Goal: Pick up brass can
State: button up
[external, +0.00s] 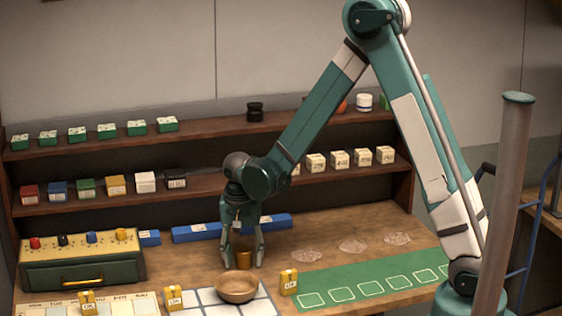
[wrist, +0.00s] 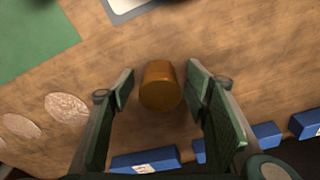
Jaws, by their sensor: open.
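The brass can (external: 244,259) is a small golden-brown cylinder standing on the wooden table, behind the wooden bowl. In the wrist view the can (wrist: 160,86) shows between the two fingers, a little nearer the right one. My gripper (external: 243,262) points down over the can with a finger on each side. It also shows in the wrist view (wrist: 159,82), open, with a gap between the can and the left finger. I cannot tell whether the right finger touches the can. Nothing is held.
A wooden bowl (external: 237,288) stands just in front on a white grid. Blue blocks (external: 196,232) lie behind my gripper. A green drawer box (external: 82,262) is at left. A green mat (external: 375,280) and clear discs (external: 353,246) are at right. Shelves (external: 100,190) line the back.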

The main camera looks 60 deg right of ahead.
aim_at(243, 249)
dwell(0.3)
jog(key=c, duration=1.1)
jog(key=shift+r, duration=0.15)
jog(key=shift+r+p, duration=0.4)
jog(key=shift+r, duration=4.5)
